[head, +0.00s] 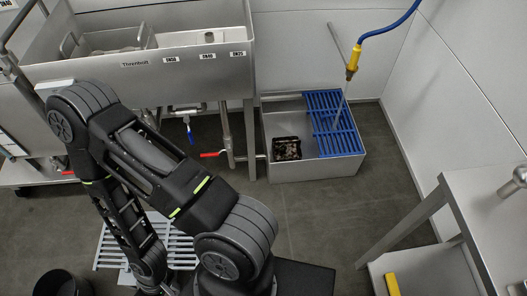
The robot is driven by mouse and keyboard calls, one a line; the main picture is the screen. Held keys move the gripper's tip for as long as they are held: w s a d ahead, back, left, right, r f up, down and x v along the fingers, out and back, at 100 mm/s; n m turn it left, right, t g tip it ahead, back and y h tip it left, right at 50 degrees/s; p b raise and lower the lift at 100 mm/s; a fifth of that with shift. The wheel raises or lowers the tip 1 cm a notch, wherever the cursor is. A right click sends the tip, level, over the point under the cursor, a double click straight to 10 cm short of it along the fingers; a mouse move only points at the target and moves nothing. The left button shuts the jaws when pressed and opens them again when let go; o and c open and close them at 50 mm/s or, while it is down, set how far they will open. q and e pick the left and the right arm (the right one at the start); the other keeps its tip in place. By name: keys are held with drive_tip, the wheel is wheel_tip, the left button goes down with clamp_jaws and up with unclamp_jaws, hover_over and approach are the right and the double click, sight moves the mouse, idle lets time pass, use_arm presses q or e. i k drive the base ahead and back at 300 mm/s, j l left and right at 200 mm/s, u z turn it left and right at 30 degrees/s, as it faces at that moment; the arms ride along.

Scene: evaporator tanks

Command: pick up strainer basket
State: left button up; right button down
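A small dark basket with mottled brown and pale contents (286,149) sits inside the left part of a low grey floor box (316,172). It looks like the strainer basket. A blue slatted grate (333,125) covers the right part of this box, beside the basket. One black arm of mine fills the left and lower middle of the head view, bent, well to the left of the box. I see no gripper fingers on it. My other arm does not show.
A steel tank (190,78) on legs stands at upper left, with valves below. A blue hose with a yellow nozzle (352,62) hangs above the grate. A steel table (485,205) stands at right. Dark floor (325,215) in front of the box is clear.

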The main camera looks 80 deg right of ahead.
sight(294, 150)
drive_tip(key=z, duration=2.85)
drive_tip(key=i+l+z, duration=0.2)
drive_tip(key=i+j+z, duration=0.1)
drive_tip(key=i+z, duration=0.15)
drive_tip(key=i, duration=0.15)
drive_tip(key=i+j+z, duration=0.2)
drive_tip(key=i, duration=0.25)
drive_tip(key=i+j+z, duration=0.25)
drive_tip(key=i, duration=0.15)
drive_tip(key=i+j+z, duration=0.15)
drive_tip(key=z, duration=0.15)
drive_tip(key=j, duration=0.1)
